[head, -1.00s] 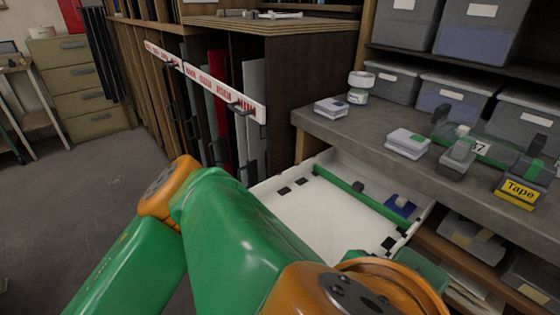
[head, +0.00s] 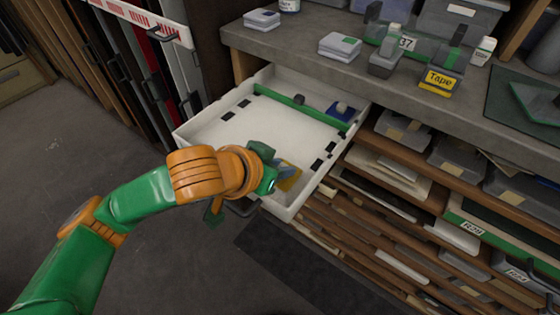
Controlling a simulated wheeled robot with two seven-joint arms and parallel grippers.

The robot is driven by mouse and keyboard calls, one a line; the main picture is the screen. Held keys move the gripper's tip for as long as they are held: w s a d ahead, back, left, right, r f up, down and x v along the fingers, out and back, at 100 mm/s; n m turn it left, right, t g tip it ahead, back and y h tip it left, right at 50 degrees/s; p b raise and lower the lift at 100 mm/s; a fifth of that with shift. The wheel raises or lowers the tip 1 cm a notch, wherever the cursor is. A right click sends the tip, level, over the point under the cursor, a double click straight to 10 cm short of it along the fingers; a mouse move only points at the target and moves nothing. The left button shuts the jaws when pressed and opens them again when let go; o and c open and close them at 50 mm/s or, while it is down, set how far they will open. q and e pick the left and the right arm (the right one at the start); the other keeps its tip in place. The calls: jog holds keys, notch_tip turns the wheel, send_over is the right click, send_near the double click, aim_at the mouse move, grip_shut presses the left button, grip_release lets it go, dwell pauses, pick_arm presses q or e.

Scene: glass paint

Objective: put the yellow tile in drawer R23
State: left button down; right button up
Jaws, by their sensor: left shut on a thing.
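The yellow tile (head: 290,183) shows at the near right corner of an open white drawer (head: 207,120). My left gripper (head: 283,172) is over that corner, shut on the tile, and partly hides it. I cannot tell whether the tile touches the drawer floor. No label reading R23 can be made out on this drawer; its front is partly hidden by my left arm. My right gripper is not in view.
A green bar (head: 292,101) crosses the drawer, with a blue piece (head: 345,112) near its right end. Black clips sit along the edges. Shelves of flat sheets (head: 395,170) lie right of the drawer.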

pick_arm(q)
jog(key=shift+f+b, duration=0.25)
jog(key=shift+b, duration=0.15)
jog(key=c, duration=0.7)
grip_release()
jog(key=shift+r, duration=0.1)
